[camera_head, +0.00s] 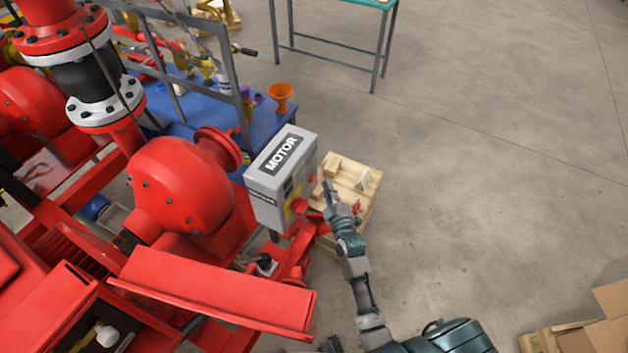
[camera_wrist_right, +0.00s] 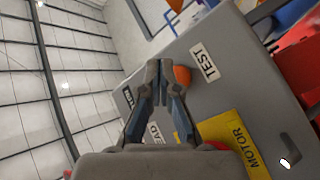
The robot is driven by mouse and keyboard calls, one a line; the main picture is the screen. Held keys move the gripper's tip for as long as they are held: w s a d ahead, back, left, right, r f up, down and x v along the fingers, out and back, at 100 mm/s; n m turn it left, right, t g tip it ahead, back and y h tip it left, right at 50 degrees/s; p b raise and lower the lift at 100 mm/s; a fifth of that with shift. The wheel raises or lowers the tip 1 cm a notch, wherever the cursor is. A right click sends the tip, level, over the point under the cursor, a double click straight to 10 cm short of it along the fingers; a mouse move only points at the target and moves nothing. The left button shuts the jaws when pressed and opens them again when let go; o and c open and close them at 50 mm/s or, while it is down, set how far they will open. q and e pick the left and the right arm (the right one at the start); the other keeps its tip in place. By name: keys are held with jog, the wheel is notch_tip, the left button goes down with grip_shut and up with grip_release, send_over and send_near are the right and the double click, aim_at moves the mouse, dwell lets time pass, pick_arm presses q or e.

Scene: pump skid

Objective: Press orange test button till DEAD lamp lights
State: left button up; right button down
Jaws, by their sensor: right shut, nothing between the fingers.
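The grey MOTOR box (camera_head: 265,186) stands beside the red pump in the head view, and its panel (camera_wrist_right: 215,98) fills much of the right wrist view. The orange test button (camera_wrist_right: 183,75) shows beside my right fingertips, partly hidden by them, next to a white TEST label (camera_wrist_right: 204,62). My right gripper (camera_wrist_right: 157,68) is shut and empty, its tips close to the button; whether they touch it I cannot tell. In the head view my right gripper (camera_head: 327,188) is at the box's right side. My left gripper is out of view.
A wooden crate (camera_head: 368,205) with small items stands just beyond my right gripper. Red pump housing (camera_head: 185,185) and red guards (camera_head: 210,290) crowd the left. A blue table (camera_head: 205,118) stands behind.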

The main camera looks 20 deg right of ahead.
aim_at(315, 171)
jog(key=shift+w+a+r, duration=0.1)
jog(key=shift+w+a, duration=0.35)
jog(key=shift+w, duration=0.05)
dwell(1.1)
jog(key=shift+w+a+r+p, duration=0.1)
jog(key=shift+w+a+p, duration=0.15)
jog(key=shift+a+p, duration=0.05)
jog(key=shift+w+a, duration=0.3)
jog(key=shift+w, duration=0.05)
dwell(0.8)
dwell(0.4)
jog(key=shift+s+d+p, duration=0.55)
jog(key=shift+s+d, duration=0.05)
jog(key=shift+s, duration=0.1)
